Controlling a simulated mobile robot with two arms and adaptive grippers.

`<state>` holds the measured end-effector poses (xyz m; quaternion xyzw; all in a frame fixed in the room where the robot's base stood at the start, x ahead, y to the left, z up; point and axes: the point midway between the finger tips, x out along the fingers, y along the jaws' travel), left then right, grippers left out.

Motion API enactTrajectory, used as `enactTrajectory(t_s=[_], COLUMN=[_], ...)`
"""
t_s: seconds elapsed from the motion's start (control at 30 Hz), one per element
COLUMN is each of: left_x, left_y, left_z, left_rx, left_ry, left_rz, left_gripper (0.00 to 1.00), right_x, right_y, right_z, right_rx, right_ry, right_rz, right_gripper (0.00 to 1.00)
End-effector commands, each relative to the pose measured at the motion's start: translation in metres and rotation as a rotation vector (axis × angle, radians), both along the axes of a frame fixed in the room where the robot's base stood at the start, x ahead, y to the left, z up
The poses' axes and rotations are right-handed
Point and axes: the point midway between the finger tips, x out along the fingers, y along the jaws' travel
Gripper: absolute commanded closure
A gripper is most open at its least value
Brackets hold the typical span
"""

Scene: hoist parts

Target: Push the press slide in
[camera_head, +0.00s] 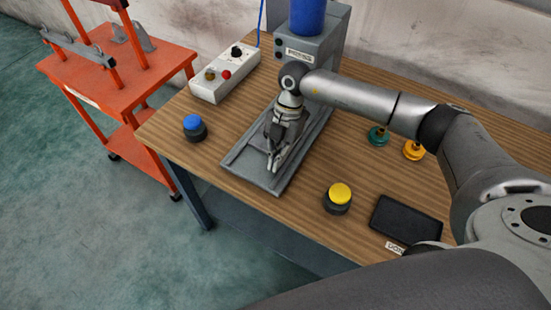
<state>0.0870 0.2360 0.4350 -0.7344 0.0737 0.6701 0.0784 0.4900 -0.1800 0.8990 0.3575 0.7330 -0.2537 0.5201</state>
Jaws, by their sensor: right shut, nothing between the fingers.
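The grey press (328,42) with a blue cylinder on top stands at the back of the wooden table. Its slide and rail bed (245,173) reach out from it toward the table's front edge. My right arm comes in from the right, and my right gripper (271,166) points down over the front part of the bed. The gripper is shut with nothing in it. It and the arm hide part of the slide and the press front, and I cannot tell whether the fingertips touch the slide. My left gripper is not in view.
A blue button (194,126) stands left of the bed and a yellow button (338,196) right of it. A control box (225,74) lies back left. Green (378,137) and orange (414,150) knobs and a black tray (405,219) are at the right. An orange cart (150,65) stands left.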

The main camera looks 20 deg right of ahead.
Motion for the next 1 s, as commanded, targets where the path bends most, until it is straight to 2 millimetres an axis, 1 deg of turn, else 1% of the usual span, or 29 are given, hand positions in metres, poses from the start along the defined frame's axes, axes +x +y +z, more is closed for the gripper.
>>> enactTrajectory(t_s=[0.23,0.4,0.5,1.0], left_x=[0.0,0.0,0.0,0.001], left_y=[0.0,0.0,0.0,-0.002], left_z=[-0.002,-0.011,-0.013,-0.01], left_rx=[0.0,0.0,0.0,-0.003], left_ry=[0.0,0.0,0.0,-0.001], left_rz=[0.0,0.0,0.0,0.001], left_gripper=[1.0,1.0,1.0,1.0], right_x=[0.002,0.016,0.021,0.021], right_y=[-0.003,-0.02,-0.027,-0.029], right_z=[-0.001,-0.002,-0.001,0.0], right_rx=[0.0,-0.003,0.0,0.0], right_ry=[-0.001,-0.001,-0.001,0.001], right_rz=[-0.001,-0.006,-0.003,-0.002], right_gripper=[1.0,1.0,1.0,1.0])
